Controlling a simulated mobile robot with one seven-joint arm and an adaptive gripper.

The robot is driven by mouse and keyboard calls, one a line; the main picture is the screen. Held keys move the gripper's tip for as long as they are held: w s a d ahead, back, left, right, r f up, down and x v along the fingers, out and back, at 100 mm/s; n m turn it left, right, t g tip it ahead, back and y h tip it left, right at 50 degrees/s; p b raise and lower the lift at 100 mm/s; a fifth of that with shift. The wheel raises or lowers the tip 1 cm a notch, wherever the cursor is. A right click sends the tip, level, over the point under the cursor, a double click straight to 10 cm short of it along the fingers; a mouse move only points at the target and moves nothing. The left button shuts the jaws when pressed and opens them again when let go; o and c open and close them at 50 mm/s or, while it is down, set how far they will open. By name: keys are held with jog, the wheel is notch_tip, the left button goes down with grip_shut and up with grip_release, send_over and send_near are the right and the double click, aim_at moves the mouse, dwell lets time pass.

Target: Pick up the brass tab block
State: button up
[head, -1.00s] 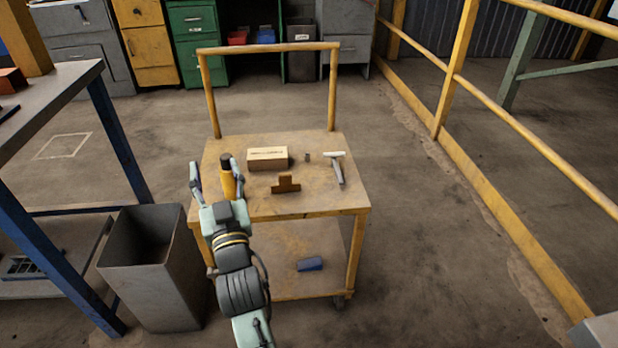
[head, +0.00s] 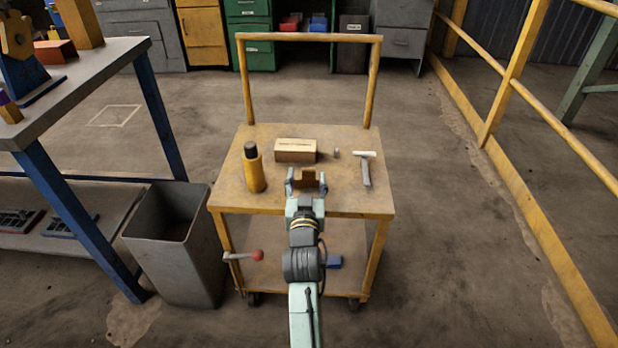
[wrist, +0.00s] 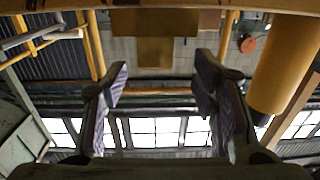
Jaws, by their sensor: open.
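The brass tab block (head: 310,178) stands near the front edge of the cart top, a dull brown block with a narrower tab rising from it. My gripper (head: 306,186) is open in front of it, one finger to each side in the head view. My gripper hides part of the block there. In the wrist view, which looks upside down, the block's tab (wrist: 155,52) shows between and beyond the two open fingers (wrist: 160,82). Nothing is held. I cannot tell whether the fingers reach around the tab.
A yellow cylinder with a dark cap (head: 253,168) stands close to the left; it shows in the wrist view (wrist: 285,65). Behind are a tan box (head: 295,151), a small metal piece (head: 336,154) and a T-shaped tool (head: 365,168). A grey bin (head: 175,250) stands left.

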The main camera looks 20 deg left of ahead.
aim_at(309, 172)
jog(key=x, duration=0.4)
jog(key=shift+w+d+p, duration=0.15)
jog(key=shift+w+p, duration=0.05)
jog(key=shift+p, duration=0.1)
jog(key=shift+c, duration=0.3)
grip_shut()
